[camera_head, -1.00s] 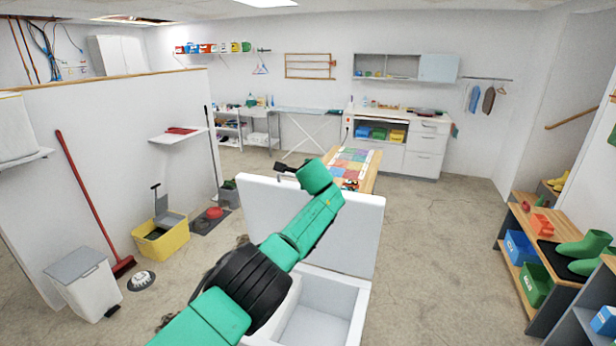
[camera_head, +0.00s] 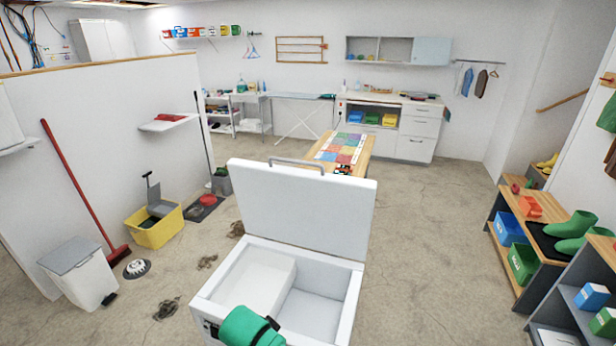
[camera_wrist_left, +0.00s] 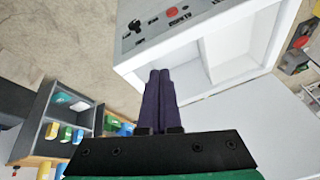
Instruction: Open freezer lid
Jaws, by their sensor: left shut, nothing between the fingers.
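The white chest freezer (camera_head: 345,312) stands low in the middle of the head view. Its lid (camera_head: 302,207) is raised and stands nearly upright at the back, with a grey handle (camera_head: 297,162) on its upper edge. The inside shows, with a raised step at the left. A green link of my arm covers part of the freezer's front edge. In the left wrist view my left gripper (camera_wrist_left: 160,76) has its dark fingers together, with nothing between them. The freezer's front panel (camera_wrist_left: 168,24) with a red button lies beyond the fingertips. My right gripper is in neither view.
A table with a colored mat (camera_head: 342,150) stands behind the lid. A low partition, yellow bucket (camera_head: 157,227) and white bin (camera_head: 80,273) are at left. Shelves with green boots (camera_head: 572,228) are at right. Floor on both sides of the freezer is mostly clear.

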